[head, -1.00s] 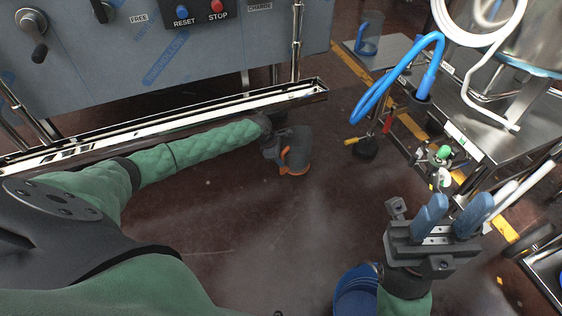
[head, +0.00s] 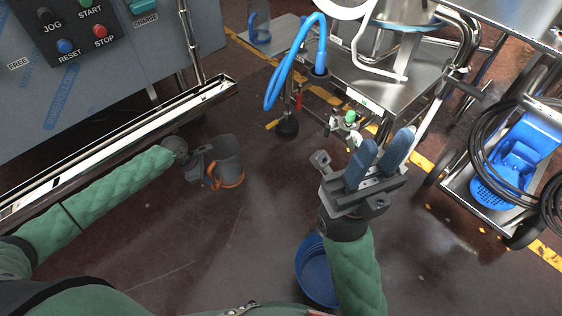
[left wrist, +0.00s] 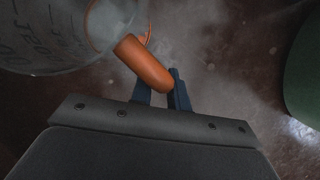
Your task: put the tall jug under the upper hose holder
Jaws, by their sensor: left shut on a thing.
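The tall jug (head: 229,157), grey and see-through with an orange base rim and handle, is above the floor at left centre in the head view. My left gripper (head: 203,178) is shut on its orange handle. In the left wrist view the jug (left wrist: 62,35) fills the upper left, its handle (left wrist: 143,63) at my left fingers (left wrist: 161,92). A blue hose (head: 288,70) hangs from a hose holder (head: 319,74) at the steel cart's edge, farther off and right of the jug. Whether this is the upper holder is unclear. My right gripper (head: 384,142) is open and empty.
A blue-tinted jug (head: 260,24) stands on a low plate at the back. A blue bucket (head: 314,272) is beside my right forearm. A trolley with a blue basket (head: 520,155) stands at right. The machine's rail (head: 130,133) edges the left. Floor right of the jug is clear.

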